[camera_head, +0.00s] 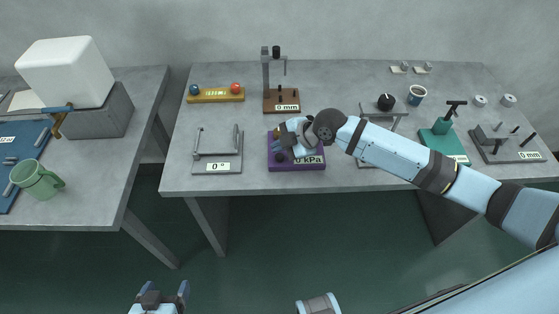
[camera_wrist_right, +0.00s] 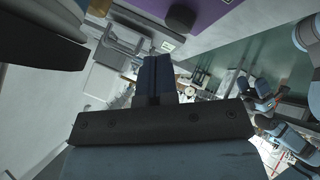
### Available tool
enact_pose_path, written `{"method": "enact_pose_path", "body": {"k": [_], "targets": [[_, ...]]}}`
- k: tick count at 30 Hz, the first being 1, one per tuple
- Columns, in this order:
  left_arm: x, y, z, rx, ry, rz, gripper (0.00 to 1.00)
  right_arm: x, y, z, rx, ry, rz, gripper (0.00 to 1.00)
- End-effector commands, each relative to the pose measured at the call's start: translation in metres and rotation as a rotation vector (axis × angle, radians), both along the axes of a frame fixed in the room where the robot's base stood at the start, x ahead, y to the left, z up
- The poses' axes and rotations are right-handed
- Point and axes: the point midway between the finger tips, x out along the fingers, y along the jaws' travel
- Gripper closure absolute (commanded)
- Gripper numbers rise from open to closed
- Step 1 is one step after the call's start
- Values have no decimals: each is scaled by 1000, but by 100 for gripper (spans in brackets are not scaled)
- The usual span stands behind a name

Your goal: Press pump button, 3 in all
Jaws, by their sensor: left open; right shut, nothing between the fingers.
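The pump is a purple block (camera_head: 284,167) near the front edge of the middle table, with a label that appears to read 0 kPa. It also shows as a purple surface at the top of the right wrist view (camera_wrist_right: 212,10), with a dark round knob (camera_wrist_right: 181,17) on it. My right gripper (camera_head: 283,141) is over the pump in the head view and hides part of it. Its fingers are together and empty in the right wrist view (camera_wrist_right: 155,80). Contact with the button cannot be told. My left gripper (camera_head: 165,296) is open, low in the picture, away from the tables.
A grey fixture marked 0° (camera_head: 217,167) stands left of the pump. A brown stand (camera_head: 281,104) is behind it. A green-based device (camera_head: 446,142) and a grey device (camera_head: 505,150) stand to the right. A green mug (camera_head: 36,180) is on the left table.

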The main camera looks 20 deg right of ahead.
Motion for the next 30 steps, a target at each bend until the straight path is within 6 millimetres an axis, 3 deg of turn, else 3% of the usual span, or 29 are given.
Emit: {"method": "enact_pose_path", "body": {"k": [4, 30], "targets": [[1, -1, -1, -6, 4, 3, 19, 0, 0, -8, 0, 0, 0, 100], [0, -2, -5, -8, 9, 5, 19, 0, 0, -7, 0, 0, 0, 100]]}}
